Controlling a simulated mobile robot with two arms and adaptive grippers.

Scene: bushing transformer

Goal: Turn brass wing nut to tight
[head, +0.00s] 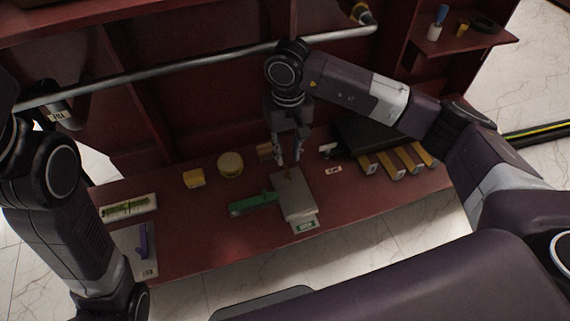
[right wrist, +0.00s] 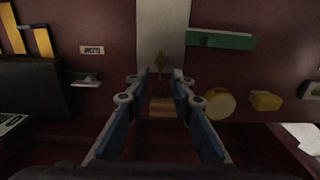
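The brass wing nut (right wrist: 161,63) stands on a grey plate (right wrist: 163,20) in the right wrist view, just beyond my fingertips and midway between them. In the head view the wing nut (head: 288,174) is a small brown shape near the far end of the grey plate (head: 294,198). My right gripper (head: 289,160) points down over the plate's far end. In the right wrist view my right gripper (right wrist: 162,82) is open, with a clear gap and nothing between its fingers. My left arm is at the left of the head view; its gripper does not show.
Several yellow-fronted dark pieces (head: 408,161) lie right. A grey pipe (head: 180,70) crosses behind. Bare red bench (head: 190,235) shows at front left.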

